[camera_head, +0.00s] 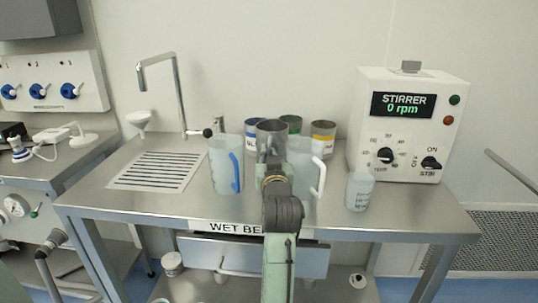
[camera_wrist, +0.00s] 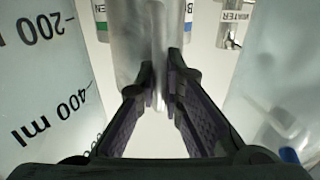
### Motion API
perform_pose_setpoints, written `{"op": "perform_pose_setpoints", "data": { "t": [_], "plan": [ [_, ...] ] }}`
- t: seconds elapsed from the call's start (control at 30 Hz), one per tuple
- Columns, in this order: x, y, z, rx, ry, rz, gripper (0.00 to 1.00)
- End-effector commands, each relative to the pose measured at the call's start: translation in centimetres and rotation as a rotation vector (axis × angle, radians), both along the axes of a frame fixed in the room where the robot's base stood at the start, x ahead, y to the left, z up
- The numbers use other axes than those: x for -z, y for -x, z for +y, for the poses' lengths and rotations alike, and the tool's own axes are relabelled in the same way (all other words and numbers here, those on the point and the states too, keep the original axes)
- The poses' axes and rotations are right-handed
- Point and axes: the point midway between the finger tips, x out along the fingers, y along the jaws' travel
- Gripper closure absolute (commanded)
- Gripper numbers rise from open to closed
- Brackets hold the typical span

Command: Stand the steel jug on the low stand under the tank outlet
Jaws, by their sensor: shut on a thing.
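The steel jug (camera_head: 272,128) is at the back middle of the bench, behind my arm and between two plastic jugs. In the wrist view its shiny wall (camera_wrist: 133,45) fills the top middle. My gripper (camera_wrist: 161,88) is shut on a narrow upright part of it, which looks like its handle. In the head view my gripper (camera_head: 273,168) is partly hidden by my own arm. I cannot tell whether the steel jug's base touches the bench. I cannot pick out the low stand or the tank outlet in either view.
A blue-handled jug (camera_head: 222,165) stands close on the left, a white-handled jug (camera_head: 300,160) close on the right. Labelled cans (camera_head: 323,135) stand behind. A beaker (camera_head: 359,191) and the stirrer box (camera_head: 408,125) are further right. The drain grid (camera_head: 160,171) and tap are left.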

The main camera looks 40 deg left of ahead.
Motion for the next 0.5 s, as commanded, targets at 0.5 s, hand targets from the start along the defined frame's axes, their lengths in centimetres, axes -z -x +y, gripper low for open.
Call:
{"op": "perform_pose_setpoints", "data": {
  "t": [0.5],
  "plan": [
    [0.22, 0.02, 0.04, -0.001, 0.000, 0.000, 0.76]
  ]
}}
